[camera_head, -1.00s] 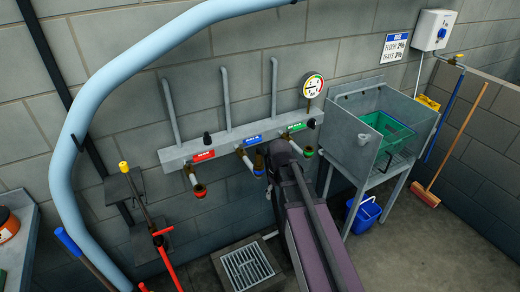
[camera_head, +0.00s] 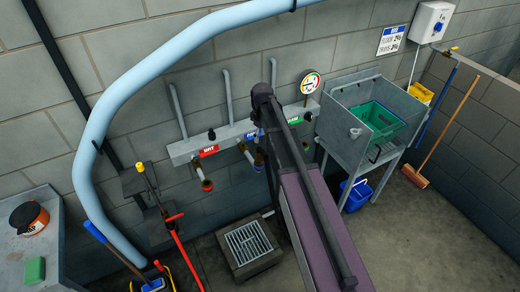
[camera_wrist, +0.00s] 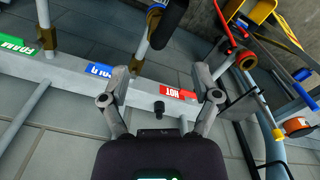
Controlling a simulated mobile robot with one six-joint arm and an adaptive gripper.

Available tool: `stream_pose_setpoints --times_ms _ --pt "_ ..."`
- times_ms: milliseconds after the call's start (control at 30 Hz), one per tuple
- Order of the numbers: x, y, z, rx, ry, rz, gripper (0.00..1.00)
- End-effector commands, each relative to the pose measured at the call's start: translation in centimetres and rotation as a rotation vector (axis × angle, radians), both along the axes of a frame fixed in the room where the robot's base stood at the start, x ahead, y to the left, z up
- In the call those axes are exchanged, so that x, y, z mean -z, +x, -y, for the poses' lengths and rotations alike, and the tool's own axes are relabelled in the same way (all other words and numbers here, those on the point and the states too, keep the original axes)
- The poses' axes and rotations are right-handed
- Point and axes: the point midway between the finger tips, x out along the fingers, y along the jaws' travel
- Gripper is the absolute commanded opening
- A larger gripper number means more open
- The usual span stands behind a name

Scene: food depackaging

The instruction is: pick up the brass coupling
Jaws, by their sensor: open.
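I cannot tell which fitting is the brass coupling. Several brass-coloured fittings show on the wall outlets. One with a red ring (camera_head: 207,185) hangs below the red HOT label in the head view. In the wrist view a brass fitting with a red ring (camera_wrist: 245,61) is at the upper right, beyond the right finger. Another brass collar (camera_wrist: 137,64) is on the pipe near the left finger. My gripper (camera_wrist: 160,80) is open and empty, its fingers spread in front of the grey manifold bar. In the head view my arm hides the gripper and part of the outlets.
The grey manifold bar (camera_head: 182,151) runs along the block wall. A light blue hose (camera_head: 98,120) arches at left. A side table (camera_head: 12,263) stands far left. A metal sink (camera_head: 340,125) with a green crate (camera_head: 385,120) is right. A floor drain (camera_head: 250,243) lies below.

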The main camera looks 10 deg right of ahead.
Motion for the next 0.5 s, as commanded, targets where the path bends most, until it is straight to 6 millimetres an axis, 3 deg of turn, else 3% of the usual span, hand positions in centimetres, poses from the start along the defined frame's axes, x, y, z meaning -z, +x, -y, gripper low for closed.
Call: stream_pose_setpoints --times_ms 33,133,500 --pt "-1.12 0.63 -0.16 -0.015 0.000 0.000 0.80" --pt "-1.65 1.11 -0.34 -0.038 0.000 0.000 0.80" --pt "-1.72 1.31 -0.44 -0.053 0.000 0.000 0.80"
